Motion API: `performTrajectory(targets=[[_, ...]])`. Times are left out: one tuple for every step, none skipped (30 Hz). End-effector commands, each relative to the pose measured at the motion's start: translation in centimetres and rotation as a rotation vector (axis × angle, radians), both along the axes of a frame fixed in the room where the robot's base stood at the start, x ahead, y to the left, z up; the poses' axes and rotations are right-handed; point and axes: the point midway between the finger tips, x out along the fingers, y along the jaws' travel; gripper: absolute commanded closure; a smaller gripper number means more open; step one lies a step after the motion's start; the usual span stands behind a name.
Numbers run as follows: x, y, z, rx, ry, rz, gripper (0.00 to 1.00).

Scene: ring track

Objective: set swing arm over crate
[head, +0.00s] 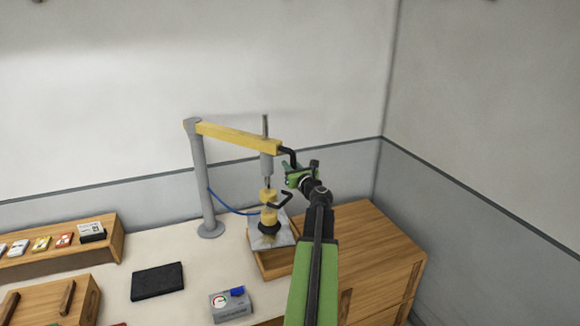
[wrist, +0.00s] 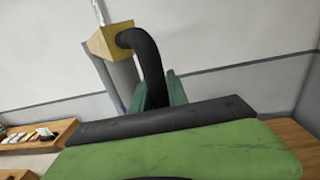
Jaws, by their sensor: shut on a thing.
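The swing arm (head: 238,136) is a yellow beam on a grey post (head: 203,185). A grey spindle (head: 266,165) hangs from its free end, above a yellow tool with a black hook (head: 268,205). A wooden crate (head: 275,264) stands below, with a grey sheet or plate in it; the spindle appears above it, though the exact alignment is hard to judge. My gripper (head: 292,174) is at the beam's end. In the wrist view its green fingers (wrist: 158,92) are shut on the black bent handle (wrist: 149,58), whose lower end they hide.
A wooden cabinet (head: 365,245) stands right of the crate. On the pale worktop are a grey gauge box (head: 230,304), a black pad (head: 157,281) and a wooden rack (head: 50,250) with small coloured items. A blue hose (head: 230,208) runs from the post.

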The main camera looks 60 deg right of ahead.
Motion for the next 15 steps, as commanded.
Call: performTrajectory(targets=[[0.1, -1.1, 0.0, -0.001, -0.001, -0.002, 1.00], [0.2, -1.7, 0.0, -0.001, -0.001, -0.003, 1.00], [0.3, -2.5, 0.1, -0.001, -0.001, -0.003, 1.00], [0.3, -3.3, 0.1, -0.001, -0.001, -0.004, 1.00], [0.4, -4.0, 0.1, -0.001, -0.001, -0.004, 1.00], [0.5, -5.0, 0.1, -0.001, -0.001, -0.003, 1.00], [0.7, -5.7, 0.1, 0.000, -0.001, -0.002, 1.00], [0.8, -6.4, 0.1, 0.000, -0.001, -0.002, 1.00], [0.9, -7.2, 0.1, 0.000, -0.001, -0.001, 1.00], [1.0, -7.6, 0.1, 0.000, -0.001, 0.000, 1.00], [1.1, -8.0, 0.1, 0.000, -0.001, 0.000, 1.00], [1.1, -8.2, 0.1, 0.000, -0.001, 0.000, 1.00], [1.1, -8.3, 0.1, 0.000, -0.001, 0.000, 1.00], [1.1, -8.3, 0.1, 0.000, -0.001, -0.001, 1.00], [1.0, -8.3, 0.1, 0.000, -0.001, -0.001, 1.00]])
